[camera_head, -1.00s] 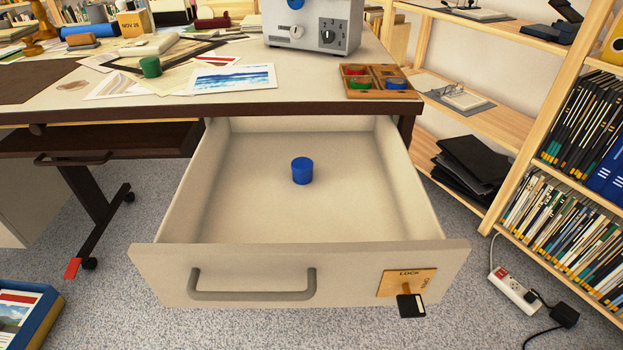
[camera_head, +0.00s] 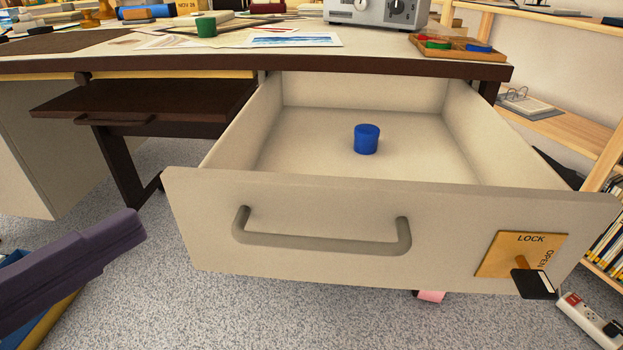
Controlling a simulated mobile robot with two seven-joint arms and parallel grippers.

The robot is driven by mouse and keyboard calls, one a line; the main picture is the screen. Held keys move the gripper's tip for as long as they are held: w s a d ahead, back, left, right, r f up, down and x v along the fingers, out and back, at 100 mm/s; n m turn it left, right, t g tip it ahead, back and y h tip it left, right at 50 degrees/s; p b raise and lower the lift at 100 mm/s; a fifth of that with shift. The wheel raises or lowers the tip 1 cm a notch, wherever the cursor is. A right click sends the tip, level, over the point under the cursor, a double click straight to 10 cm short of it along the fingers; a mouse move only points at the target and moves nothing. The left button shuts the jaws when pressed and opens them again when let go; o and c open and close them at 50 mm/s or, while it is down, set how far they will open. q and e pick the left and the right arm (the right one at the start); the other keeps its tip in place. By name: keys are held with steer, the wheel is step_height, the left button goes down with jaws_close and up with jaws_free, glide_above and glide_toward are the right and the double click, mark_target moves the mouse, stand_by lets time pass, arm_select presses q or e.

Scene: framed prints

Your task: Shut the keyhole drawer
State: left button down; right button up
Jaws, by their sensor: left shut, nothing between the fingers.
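The keyhole drawer (camera_head: 360,225) is pulled out of the desk, with its cream front facing me. A grey bar handle (camera_head: 322,243) is on its front. At the right of the front is a wooden lock plate (camera_head: 510,252) marked LOCK and OPEN, with a key and a black tag (camera_head: 533,284) in it. A blue cylinder (camera_head: 367,139) stands inside on the drawer floor. My left gripper (camera_head: 128,230), dark purple, comes in at the left edge, shut and empty, left of the drawer front and not touching it. My right gripper is not in view.
The desk top (camera_head: 380,53) above holds papers, a green cylinder (camera_head: 206,27), a grey device (camera_head: 377,10) and a wooden tray (camera_head: 465,49). A dark pull-out shelf (camera_head: 145,103) is left of the drawer. A power strip (camera_head: 590,322) lies at the lower right. Carpet in front is clear.

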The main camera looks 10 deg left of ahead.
arm_select(q)
steer(key=s+d+f+m+g+h+b, duration=0.1)
steer(key=s+d+f+m+g+h, duration=0.15)
steer(key=s+m+h, duration=0.2)
steer(key=m+b, duration=0.1)
glide_toward(308, 192)
steer(key=x, duration=0.5)
steer(key=shift+s+d+f, duration=0.1)
steer(key=shift+s+d, duration=0.1)
steer(key=shift+d, duration=0.1)
steer(key=shift+w, duration=0.5)
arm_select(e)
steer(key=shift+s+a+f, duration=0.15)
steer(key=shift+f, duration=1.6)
